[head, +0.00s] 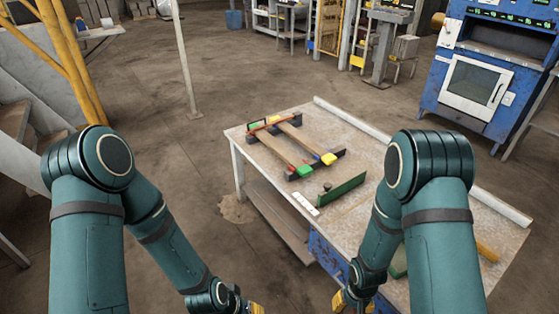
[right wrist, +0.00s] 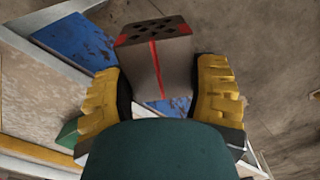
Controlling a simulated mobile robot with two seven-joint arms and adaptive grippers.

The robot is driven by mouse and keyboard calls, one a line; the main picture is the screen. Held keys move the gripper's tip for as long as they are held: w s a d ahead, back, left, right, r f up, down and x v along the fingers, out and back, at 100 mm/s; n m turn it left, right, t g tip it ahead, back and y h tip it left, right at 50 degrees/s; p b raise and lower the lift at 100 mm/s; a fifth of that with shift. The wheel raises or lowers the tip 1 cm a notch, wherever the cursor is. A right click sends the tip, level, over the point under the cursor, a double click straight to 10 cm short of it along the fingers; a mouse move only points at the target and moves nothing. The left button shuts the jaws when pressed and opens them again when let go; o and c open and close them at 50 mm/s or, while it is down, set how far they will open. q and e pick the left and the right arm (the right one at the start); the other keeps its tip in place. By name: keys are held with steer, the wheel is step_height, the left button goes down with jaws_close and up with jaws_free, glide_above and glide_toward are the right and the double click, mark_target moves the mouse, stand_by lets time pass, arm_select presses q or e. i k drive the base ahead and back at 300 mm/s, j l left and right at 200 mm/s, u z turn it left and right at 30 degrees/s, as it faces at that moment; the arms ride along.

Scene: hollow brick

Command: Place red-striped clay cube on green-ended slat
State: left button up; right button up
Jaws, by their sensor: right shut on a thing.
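The red-striped clay cube (right wrist: 150,72) is a grey hollow block with dark holes in one face and a red stripe down its side. My right gripper (right wrist: 160,88) is shut on it, one yellow finger at each side. In the head view the right gripper (head: 352,302) is at the bottom edge, in front of the table's near side; the cube cannot be made out there. The green-ended slat (head: 282,151) lies on dark supports on the table, beside a yellow-ended slat (head: 306,141). My left gripper (head: 252,308) is cut off by the bottom edge.
A green board (head: 341,190) and a white strip (head: 306,204) lie on the worktable (head: 375,158) nearer than the slats. A raised ledge (head: 365,126) runs along the table's far right side. A yellow piece (head: 487,252) lies right of my right arm. Bare tabletop lies right of the slats.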

mark_target(284, 151)
steer(key=i+j+z, duration=0.15)
steer(key=i+j, duration=0.15)
steer(key=i+j+z, duration=0.15)
steer(key=i+j, duration=0.15)
steer(key=j, duration=0.25)
steer(key=i+j+z, duration=0.15)
steer(key=j, duration=0.3)
steer(key=i+j+z, duration=0.15)
steer(key=i+j, duration=0.2)
steer(key=j, duration=0.15)
steer(key=i+j+z, duration=0.15)
steer(key=j, duration=0.4)
steer(key=i+j+z, duration=0.15)
steer(key=j, duration=0.4)
steer(key=i+j+z, duration=0.15)
steer(key=j, duration=0.4)
steer(key=i+j+z, duration=0.15)
steer(key=j, duration=0.45)
steer(key=i, duration=0.1)
